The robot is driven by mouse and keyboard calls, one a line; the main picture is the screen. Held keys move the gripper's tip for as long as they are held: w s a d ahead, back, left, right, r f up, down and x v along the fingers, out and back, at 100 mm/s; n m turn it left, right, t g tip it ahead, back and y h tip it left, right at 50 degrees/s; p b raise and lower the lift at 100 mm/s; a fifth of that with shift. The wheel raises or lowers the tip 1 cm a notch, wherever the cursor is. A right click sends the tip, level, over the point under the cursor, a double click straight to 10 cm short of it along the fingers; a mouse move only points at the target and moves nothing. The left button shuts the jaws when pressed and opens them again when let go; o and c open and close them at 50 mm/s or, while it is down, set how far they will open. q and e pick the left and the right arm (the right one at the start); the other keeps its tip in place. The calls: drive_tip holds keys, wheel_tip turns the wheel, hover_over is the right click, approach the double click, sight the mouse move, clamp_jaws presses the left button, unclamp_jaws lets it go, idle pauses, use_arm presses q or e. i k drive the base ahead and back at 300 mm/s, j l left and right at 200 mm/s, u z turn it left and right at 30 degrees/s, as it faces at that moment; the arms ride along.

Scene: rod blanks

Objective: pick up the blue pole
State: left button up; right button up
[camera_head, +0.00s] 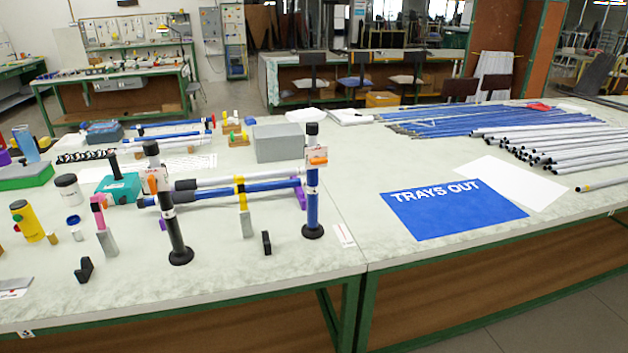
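A blue pole (312,205) stands upright on a round black base on the near table, with a black top and an orange clamp near its upper end. A black upright pole (171,215) with an orange clamp stands to its left. A blue horizontal rod (270,186) and a white rod (240,178) lie between and behind these uprights, passing by a yellow-topped stand. Many long blue rods (450,120) lie flat in a bunch on the right-hand table. Neither of my grippers shows in the head view.
A blue "TRAYS OUT" sheet (450,208) lies on the bench. A grey box (278,143) stands behind the blue pole. Small jars, blocks and tools crowd the left; the front centre is fairly clear.

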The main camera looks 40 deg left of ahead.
sight(312, 230)
drive_tip(key=i+u, duration=0.4)
drive_tip(key=i, duration=0.9)
